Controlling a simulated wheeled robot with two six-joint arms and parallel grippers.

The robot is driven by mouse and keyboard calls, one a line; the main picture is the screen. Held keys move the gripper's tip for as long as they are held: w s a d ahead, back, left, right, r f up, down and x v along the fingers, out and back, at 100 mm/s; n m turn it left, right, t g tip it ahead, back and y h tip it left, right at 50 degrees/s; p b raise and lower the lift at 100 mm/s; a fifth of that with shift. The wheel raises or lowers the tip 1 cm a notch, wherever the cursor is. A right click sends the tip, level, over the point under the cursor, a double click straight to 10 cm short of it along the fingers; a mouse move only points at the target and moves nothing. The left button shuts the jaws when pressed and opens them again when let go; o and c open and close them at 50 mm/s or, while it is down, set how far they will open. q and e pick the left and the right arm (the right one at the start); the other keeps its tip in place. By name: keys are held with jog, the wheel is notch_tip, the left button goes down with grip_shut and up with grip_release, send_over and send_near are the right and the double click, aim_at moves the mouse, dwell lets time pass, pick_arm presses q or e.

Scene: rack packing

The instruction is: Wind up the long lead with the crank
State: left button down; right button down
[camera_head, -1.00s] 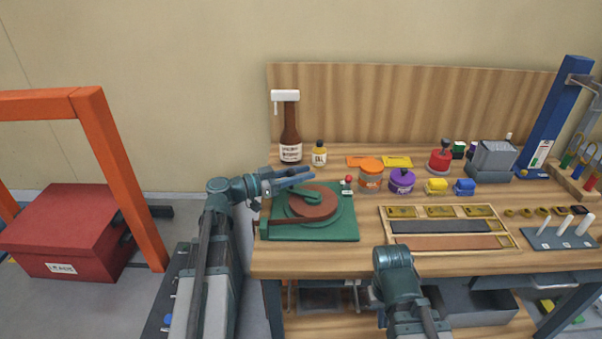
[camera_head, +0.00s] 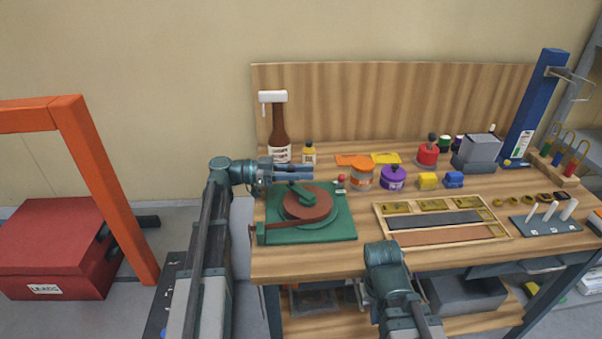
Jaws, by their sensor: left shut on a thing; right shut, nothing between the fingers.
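The winder is a green base plate (camera_head: 340,222) on the bench's left part, with a round brown drum (camera_head: 318,212) on it. A green crank arm (camera_head: 299,196) lies across the top of the drum. My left gripper (camera_head: 306,173) is above the drum's far side, shut on the crank's handle, which its fingers mostly hide. A brown strip, seemingly the lead (camera_head: 290,225), runs along the front of the base from the drum to the left edge. My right arm (camera_head: 385,257) is low in front of the bench; its gripper does not show.
A wooden tray (camera_head: 440,242) lies further right.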

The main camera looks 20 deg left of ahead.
dwell(0.4)
pick_arm(q)
jog(key=c, duration=0.6)
grip_release()
jog(key=shift+v, duration=6.9)
jog(key=shift+w, duration=0.1)
jog(key=shift+c, duration=0.4)
